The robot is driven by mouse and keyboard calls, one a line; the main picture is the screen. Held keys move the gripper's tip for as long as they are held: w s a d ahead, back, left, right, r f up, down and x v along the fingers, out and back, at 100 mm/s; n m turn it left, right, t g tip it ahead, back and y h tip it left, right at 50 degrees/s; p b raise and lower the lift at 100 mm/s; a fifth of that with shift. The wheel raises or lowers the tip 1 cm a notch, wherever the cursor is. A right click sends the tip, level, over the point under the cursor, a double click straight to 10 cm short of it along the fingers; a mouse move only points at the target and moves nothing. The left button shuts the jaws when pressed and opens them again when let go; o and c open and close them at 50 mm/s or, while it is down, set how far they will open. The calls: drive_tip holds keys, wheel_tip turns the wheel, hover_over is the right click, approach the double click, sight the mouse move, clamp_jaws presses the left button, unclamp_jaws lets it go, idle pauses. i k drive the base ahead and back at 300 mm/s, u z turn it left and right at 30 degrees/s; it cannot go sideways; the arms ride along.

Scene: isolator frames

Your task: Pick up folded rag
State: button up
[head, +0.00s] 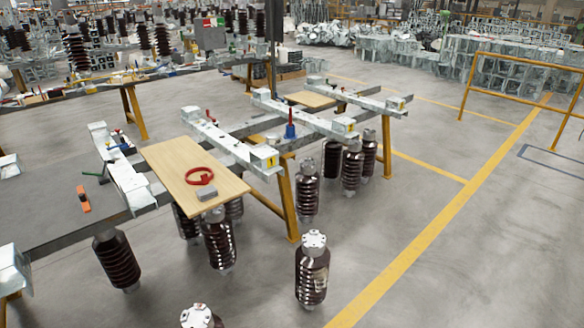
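A small grey block-like item (207,193), which looks like the folded rag, lies on a light wooden board (165,163) near its front edge. A red ring-shaped object (200,177) lies just behind it on the same board. The two are close together, and I cannot tell whether they touch. My gripper is not in view.
The board lies across metal frame beams on a yellow trestle (291,200). Brown ribbed insulators (312,275) stand on the floor in front and below. A blue bottle-like item (290,130) stands on a beam behind right. The floor (450,270) at right is clear.

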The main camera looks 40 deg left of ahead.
sight(209, 192)
drive_tip(key=u, duration=2.15)
